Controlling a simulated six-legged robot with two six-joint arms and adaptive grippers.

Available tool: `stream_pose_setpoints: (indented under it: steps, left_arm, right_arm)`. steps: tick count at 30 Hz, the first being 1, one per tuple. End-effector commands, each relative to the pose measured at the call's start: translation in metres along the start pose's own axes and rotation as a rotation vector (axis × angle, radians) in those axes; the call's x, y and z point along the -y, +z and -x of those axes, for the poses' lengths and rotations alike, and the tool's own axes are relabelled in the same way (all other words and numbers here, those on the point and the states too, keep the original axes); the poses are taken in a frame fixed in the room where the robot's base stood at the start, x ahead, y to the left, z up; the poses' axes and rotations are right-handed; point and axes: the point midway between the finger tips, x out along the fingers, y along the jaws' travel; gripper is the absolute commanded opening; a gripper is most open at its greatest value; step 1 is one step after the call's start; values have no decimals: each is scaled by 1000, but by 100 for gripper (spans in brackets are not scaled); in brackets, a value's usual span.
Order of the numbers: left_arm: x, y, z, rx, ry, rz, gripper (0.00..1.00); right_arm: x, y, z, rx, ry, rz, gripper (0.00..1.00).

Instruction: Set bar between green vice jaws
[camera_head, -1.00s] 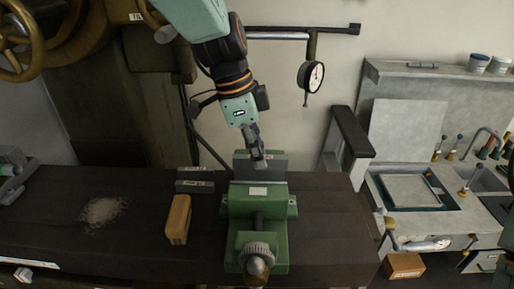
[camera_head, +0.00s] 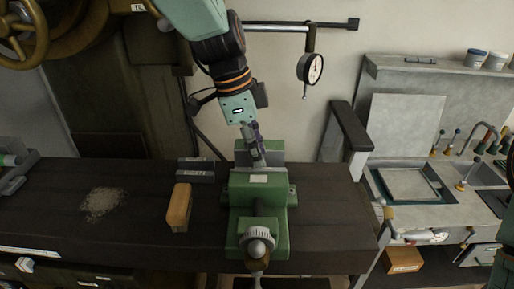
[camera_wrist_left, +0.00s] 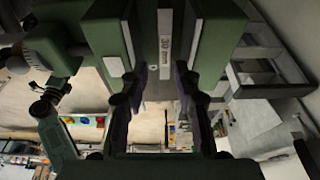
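The green vice (camera_head: 258,200) stands on the dark bench, with a pale label plate on top. My left gripper (camera_head: 258,150) reaches down from above to the rear part of the vice, by its grey jaw face. In the left wrist view the grey bar (camera_wrist_left: 165,48), with a "30 mm" label, lies between two dark green vice jaw blocks (camera_wrist_left: 105,40). Whether the bar touches the jaws or the vice bed is hidden. My right gripper is not in view.
A tan block (camera_head: 179,207) and a grey labelled block (camera_head: 195,171) stand on the bench left of the vice. A pile of pale shavings (camera_head: 103,202) lies further left. A dial gauge (camera_head: 311,68) hangs behind on the right. The bench's right part is clear.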

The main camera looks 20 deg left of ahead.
Motion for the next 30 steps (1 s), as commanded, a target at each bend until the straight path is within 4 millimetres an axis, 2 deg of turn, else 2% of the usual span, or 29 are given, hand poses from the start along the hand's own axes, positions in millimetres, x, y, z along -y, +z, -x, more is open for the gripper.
stream_pose_setpoints:
  steps: [19,30]
  left_arm:
    - [-1,1,-1,2,6,1,41]
    - [-1,-8,29,1,3,-1,41]
  right_arm:
    - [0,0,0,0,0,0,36]
    - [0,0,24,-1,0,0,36]
